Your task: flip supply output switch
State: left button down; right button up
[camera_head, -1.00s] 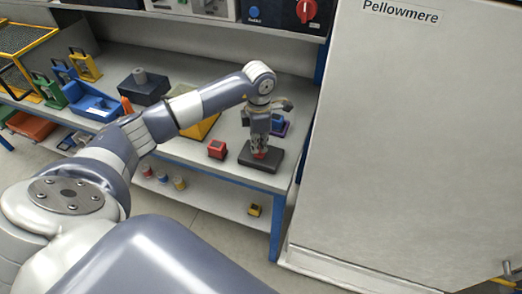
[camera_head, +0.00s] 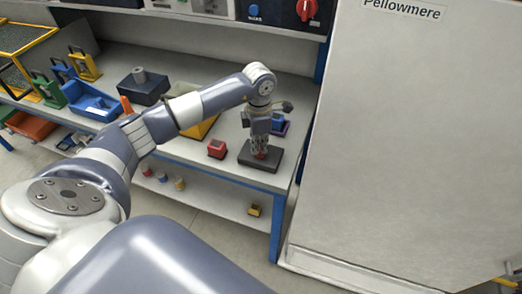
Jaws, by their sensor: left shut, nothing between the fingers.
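My left gripper (camera_head: 260,150) points down over a dark flat block (camera_head: 260,160) near the right front of the bench. It is shut, with its tips just above or touching a small red part (camera_head: 261,155) on that block; I cannot tell which. The fingers partly hide the red part, and whether it is a switch is unclear. On the shelf above the bench, a dark panel has a red rotary knob (camera_head: 307,10) and stands beside a blue round button (camera_head: 254,10). My right gripper is not in view.
A small red box (camera_head: 217,149) stands just left of the dark block. A blue item (camera_head: 279,124) sits behind my gripper. Blue bin (camera_head: 91,101) and dark box (camera_head: 143,87) stand further left. A tall grey cabinet (camera_head: 410,150) closes off the right side.

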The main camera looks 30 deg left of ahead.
pick_arm(q)
jog(key=shift+s+f+b, duration=0.1)
jog(key=shift+f+b, duration=0.5)
jog(key=shift+f, duration=0.2)
dwell(0.4)
jog(key=shift+r+p, duration=0.55)
jog(key=shift+r, duration=0.2)
jog(key=shift+r+p, duration=1.6)
jog(key=shift+r, duration=1.2)
jog(key=shift+f, duration=0.1)
